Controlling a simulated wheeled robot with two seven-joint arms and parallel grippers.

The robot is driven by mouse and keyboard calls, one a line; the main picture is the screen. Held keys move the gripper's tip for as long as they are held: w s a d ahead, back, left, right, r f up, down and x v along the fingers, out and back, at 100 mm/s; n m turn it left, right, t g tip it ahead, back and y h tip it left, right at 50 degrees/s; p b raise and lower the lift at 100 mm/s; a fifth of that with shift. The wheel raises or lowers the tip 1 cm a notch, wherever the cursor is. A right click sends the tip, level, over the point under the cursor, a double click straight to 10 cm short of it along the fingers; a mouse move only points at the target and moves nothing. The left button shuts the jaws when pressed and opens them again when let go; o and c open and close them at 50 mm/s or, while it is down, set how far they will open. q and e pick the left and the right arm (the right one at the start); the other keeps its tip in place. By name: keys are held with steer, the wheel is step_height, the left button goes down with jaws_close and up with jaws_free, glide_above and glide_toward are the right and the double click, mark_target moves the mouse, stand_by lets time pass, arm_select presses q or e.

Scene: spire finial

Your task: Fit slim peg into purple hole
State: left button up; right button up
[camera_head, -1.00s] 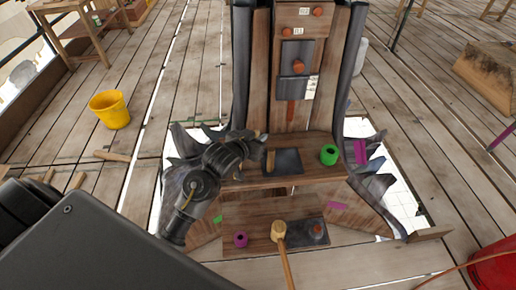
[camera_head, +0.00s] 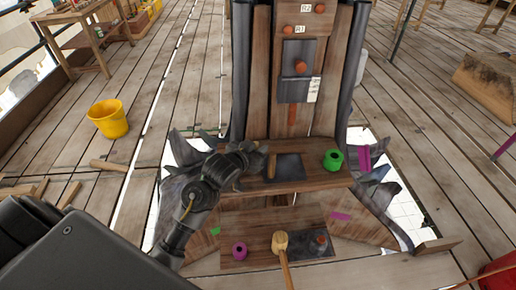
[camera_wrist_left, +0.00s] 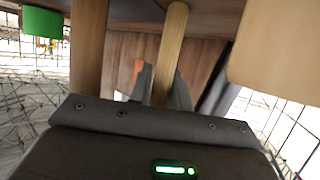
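The slim peg (camera_head: 271,165) is a thin light-wood rod, upright at the left of the dark plate on the wooden shelf. My left gripper (camera_head: 258,153) is at it. In the left wrist view the peg (camera_wrist_left: 170,50) runs between the two close-set fingers (camera_wrist_left: 161,85), which look shut on it. Whether its lower end touches the shelf I cannot tell. The purple ring-shaped piece (camera_head: 239,251) with a dark hole sits on the lower board (camera_head: 262,262), below and left of the peg. My right gripper is not in view.
A green ring-shaped piece (camera_head: 333,159) stands on the shelf (camera_head: 315,181) to the right. A mallet (camera_head: 280,241) lies on the lower board beside the purple piece. Grey jagged carved parts (camera_head: 375,205) flank the stand. A yellow bucket (camera_head: 108,119) is on the floor.

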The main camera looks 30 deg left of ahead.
arm_select(q)
steer(key=o, duration=0.3)
steer(key=shift+r, duration=0.15)
